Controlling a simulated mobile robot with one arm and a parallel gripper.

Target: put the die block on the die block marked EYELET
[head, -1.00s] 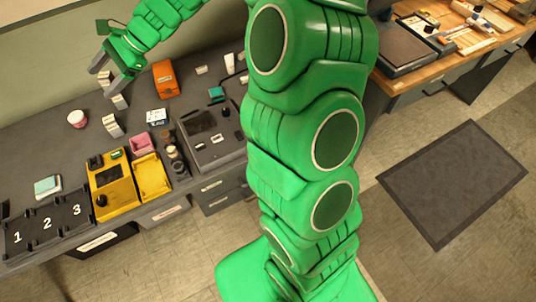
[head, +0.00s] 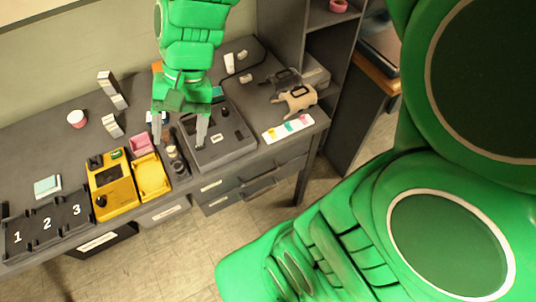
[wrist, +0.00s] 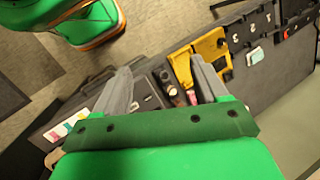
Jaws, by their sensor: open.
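Several pale blocks with dark marks stand toward the back of the dark bench in the head view: a tall one (head: 106,82), a small one (head: 119,101) close beside it, and another (head: 112,126) nearer the front. The lettering is too small to read, so I cannot tell which is marked EYELET. I cannot tell whether the tall one is two stacked blocks. My gripper (head: 181,142) is open and empty, fingers pointing down near the grey machine, right of these blocks. The wrist view shows my gripper (wrist: 158,85) with its fingers spread and nothing between them.
A yellow machine (head: 112,187), a yellow tray (head: 152,178), a pink container (head: 141,144) and a numbered rack (head: 47,226) line the bench front. The grey machine (head: 220,145) is beside my gripper. A shelf unit (head: 320,55) stands at right.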

